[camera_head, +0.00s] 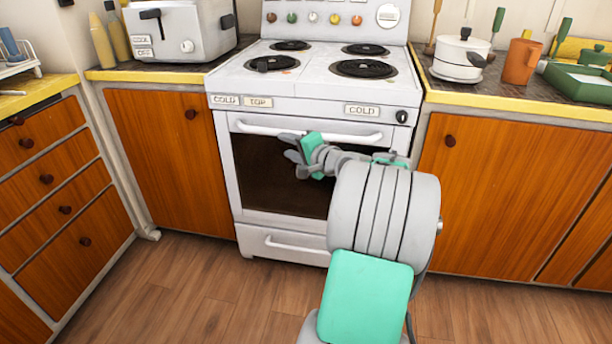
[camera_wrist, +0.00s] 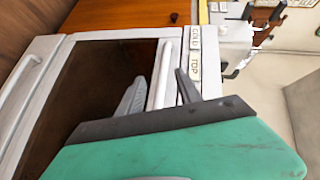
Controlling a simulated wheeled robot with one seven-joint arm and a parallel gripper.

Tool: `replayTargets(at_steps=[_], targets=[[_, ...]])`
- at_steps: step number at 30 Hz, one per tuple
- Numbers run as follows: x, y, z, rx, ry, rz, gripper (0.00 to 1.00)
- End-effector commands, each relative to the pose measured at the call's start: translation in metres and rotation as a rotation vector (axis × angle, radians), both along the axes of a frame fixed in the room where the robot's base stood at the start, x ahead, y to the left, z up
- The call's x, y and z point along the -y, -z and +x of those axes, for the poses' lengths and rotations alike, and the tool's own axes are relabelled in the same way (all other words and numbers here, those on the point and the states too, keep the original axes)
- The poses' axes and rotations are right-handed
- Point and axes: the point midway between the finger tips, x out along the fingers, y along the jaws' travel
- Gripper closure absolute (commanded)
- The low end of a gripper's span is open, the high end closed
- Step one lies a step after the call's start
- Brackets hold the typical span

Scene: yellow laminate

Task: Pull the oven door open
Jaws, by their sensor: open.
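The oven door (camera_head: 270,173) is shut, with a dark window and a white bar handle (camera_head: 300,132) along its top. My gripper (camera_head: 290,148) is in front of the door, near the left half of the handle. In the wrist view the handle (camera_wrist: 165,75) passes between the two open fingers of my gripper (camera_wrist: 158,90), one on each side. I cannot tell whether either finger touches it. The dark window (camera_wrist: 100,85) shows beside the handle. My arm hides the right part of the door in the head view.
A lower drawer (camera_head: 285,244) is shut under the oven door. Wooden cabinets flank the stove, with the left one (camera_head: 165,150) and the right one (camera_head: 500,195) closed. Drawers (camera_head: 60,190) stand at the far left. The wooden floor (camera_head: 180,285) in front is clear.

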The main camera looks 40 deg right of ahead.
Motion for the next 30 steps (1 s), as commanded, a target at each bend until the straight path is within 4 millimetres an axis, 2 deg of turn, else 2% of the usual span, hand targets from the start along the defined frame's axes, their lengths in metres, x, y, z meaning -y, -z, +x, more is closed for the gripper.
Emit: replayTargets(at_steps=[1,3,6,9,18,21,30], targets=[[0.033,0.029,-0.013,0.067,0.053,0.062,0.58],[0.061,0.031,-0.028,0.147,0.098,0.13,0.58],[0.081,0.027,-0.039,0.208,0.128,0.178,0.58],[0.085,0.024,-0.032,0.222,0.131,0.19,0.58],[0.091,0.024,0.023,0.217,0.129,0.186,0.58],[0.092,0.023,0.033,0.217,0.13,0.186,0.58],[0.093,0.022,0.036,0.217,0.132,0.186,0.6]])
